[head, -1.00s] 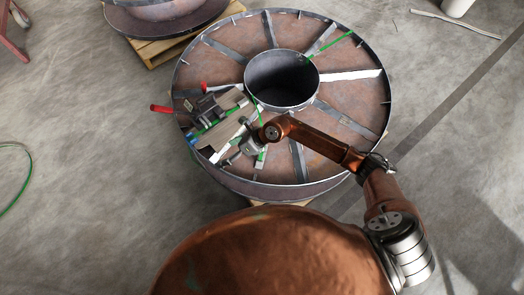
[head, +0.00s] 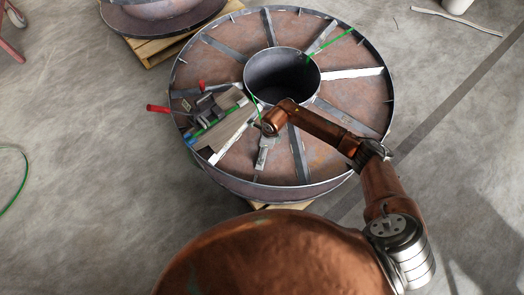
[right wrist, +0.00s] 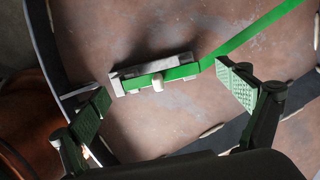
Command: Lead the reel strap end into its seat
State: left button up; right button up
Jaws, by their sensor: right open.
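A green strap (right wrist: 253,32) comes in from the upper right in the right wrist view. Its end lies along a grey metal seat (right wrist: 187,60), with a small whitish peg (right wrist: 158,82) at the strap's lower edge. I cannot tell whether the strap is fully down in the seat. My right gripper (right wrist: 165,100) is open, its green-padded fingers on either side of the seat and apart from the strap. In the head view the seat (head: 263,158) shows just below my right wrist, which hides the fingers. My left gripper is not in view.
The steel reel (head: 345,95) lies flat with raised ribs and a hollow hub (head: 283,78). Left of the seat are a wooden board (head: 228,128) and a red-handled clamp (head: 158,109). Another reel (head: 160,18) rests on a pallet at the top left.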

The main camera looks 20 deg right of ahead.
jog(key=shift+f, duration=0.3)
jog(key=shift+c, duration=0.2)
jog(key=c, duration=1.1)
jog(key=shift+s, duration=0.1)
jog(key=c, duration=0.3)
